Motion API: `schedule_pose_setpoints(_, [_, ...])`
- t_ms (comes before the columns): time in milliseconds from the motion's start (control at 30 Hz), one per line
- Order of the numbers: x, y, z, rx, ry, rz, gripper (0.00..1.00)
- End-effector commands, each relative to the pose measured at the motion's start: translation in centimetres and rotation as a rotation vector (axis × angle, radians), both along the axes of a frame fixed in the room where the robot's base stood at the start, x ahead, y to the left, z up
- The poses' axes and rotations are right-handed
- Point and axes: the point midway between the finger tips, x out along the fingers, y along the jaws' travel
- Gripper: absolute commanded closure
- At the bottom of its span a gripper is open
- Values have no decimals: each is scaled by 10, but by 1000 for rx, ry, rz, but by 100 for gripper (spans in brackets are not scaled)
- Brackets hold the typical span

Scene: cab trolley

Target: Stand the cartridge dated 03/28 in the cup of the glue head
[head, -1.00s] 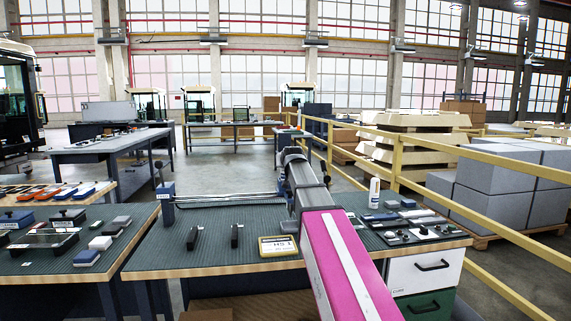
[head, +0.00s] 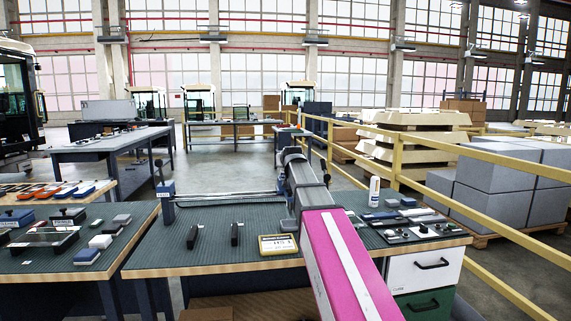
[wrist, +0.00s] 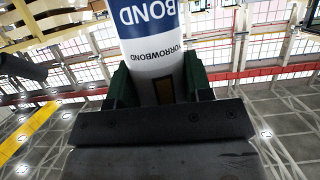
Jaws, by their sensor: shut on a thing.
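My gripper (wrist: 160,80) is shut on a white and blue cartridge (wrist: 154,48) in the wrist view. Its dark green pads press on both sides of it. "BOND" and "TORROWBOND" show on its label, upside down in the picture; no date can be read. In the head view my own arm hides the gripper and the held cartridge. A white bottle-like cartridge (head: 374,189) stands upright at the bench's right; its date is too small to read. A blue block with a post (head: 166,190) stands at the bench's left back. I cannot make out the glue head's cup.
Another bench (head: 40,272) with blocks stands at left. A yellow railing (head: 470,158) runs along the right. The bench's middle left is mostly clear.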

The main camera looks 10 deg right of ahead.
Motion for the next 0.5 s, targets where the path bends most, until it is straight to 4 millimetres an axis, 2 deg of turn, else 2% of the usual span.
schedule_pose_setpoints(33, [0,0,0,0,-1,0,100])
schedule_pose_setpoints(67, [0,0,0,0,-1,0,48])
schedule_pose_setpoints(133, [0,0,0,0,-1,0,25])
schedule_pose_setpoints(500, [-2,0,0,0,1,0,24])
